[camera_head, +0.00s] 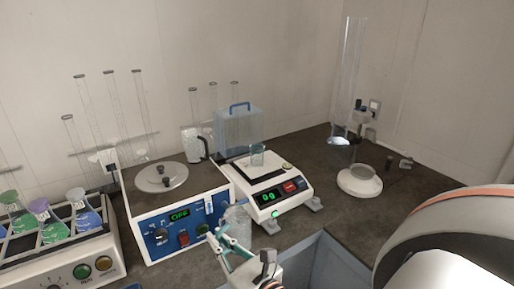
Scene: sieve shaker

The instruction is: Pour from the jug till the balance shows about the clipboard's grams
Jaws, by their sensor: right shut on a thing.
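The balance (279,206) stands in the middle of the bench. Its green display looks like 0.0, though the digits are small. A small clear beaker (257,158) stands on its pan. My right gripper (233,241) is low in front of the balance, shut on a clear vessel that looks like the jug (238,218). The jug is close to the balance's front left corner, and its contents are too faint to tell. No clipboard shows in this view. My left gripper is out of view.
A hot-plate-like unit (188,222) reading OFF stands left of the balance. Beyond it are a clear container with a black handle (191,144) and a blue-handled clear box (238,128). A rack of coloured flasks (62,254) is at left. A tall glass column (349,85) stands at right.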

